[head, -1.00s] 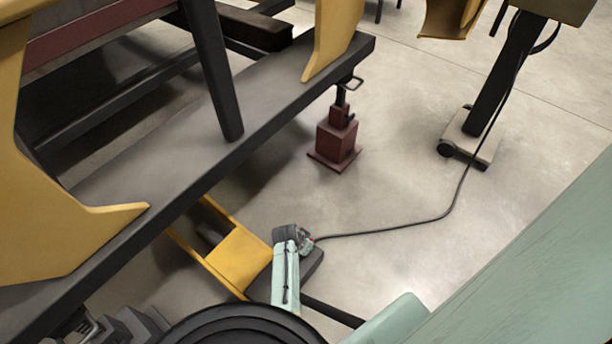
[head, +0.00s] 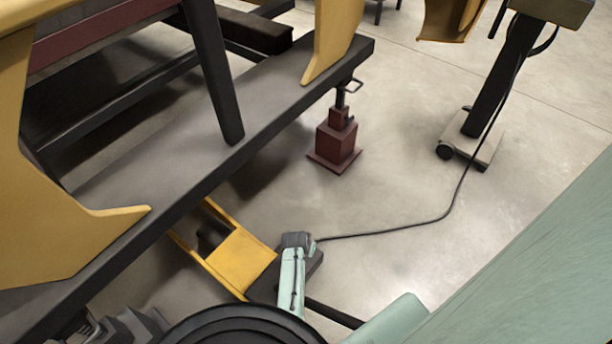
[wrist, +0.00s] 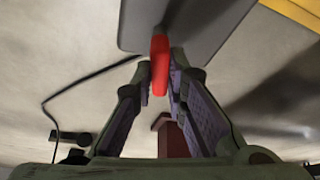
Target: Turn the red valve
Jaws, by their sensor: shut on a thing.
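The red valve handle (wrist: 159,66) shows in the wrist view as a narrow red bar, seen nearly edge-on, in front of a grey plate (wrist: 190,25). My gripper (wrist: 160,78) has its two fingers closed on the handle, one on each side, with the bar between the fingertips. In the head view my pale green wrist (head: 292,275) reaches down to the floor area beside a dark plate (head: 316,262). The fingers and the red handle are hidden there.
A yellow frame (head: 243,262) lies left of my wrist, beside a long dark beam (head: 270,110). A dark red jack (head: 335,145) stands beyond it. A black cable (head: 410,226) runs right to a wheeled stand (head: 470,140). The concrete floor between is clear.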

